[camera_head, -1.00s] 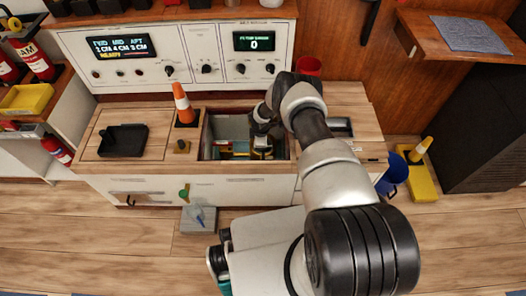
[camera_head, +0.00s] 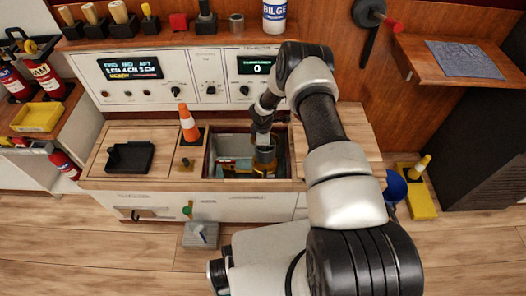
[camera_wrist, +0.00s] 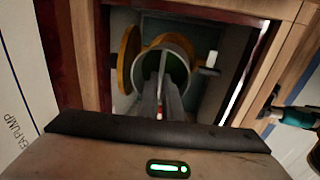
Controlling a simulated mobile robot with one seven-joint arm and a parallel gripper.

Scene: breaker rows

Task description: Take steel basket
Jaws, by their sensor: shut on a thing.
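The steel basket (camera_head: 264,157) looks like a grey metal cylinder in the open bin in the counter. In the wrist view it is a round grey rim (camera_wrist: 186,55) with a dark green inside. My gripper (camera_head: 262,138) reaches down into the bin from above. In the wrist view its two narrow fingers (camera_wrist: 166,88) lie close together at the near wall of the basket, shut on it. A yellow-brass ring (camera_wrist: 130,58) shows around and beside the basket. The basket's underside is hidden.
An orange cone (camera_head: 188,123) stands left of the opening and a black tray (camera_head: 130,157) lies farther left. The control panel (camera_head: 210,80) rises behind. A blue bucket (camera_head: 394,187) is on the floor at right.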

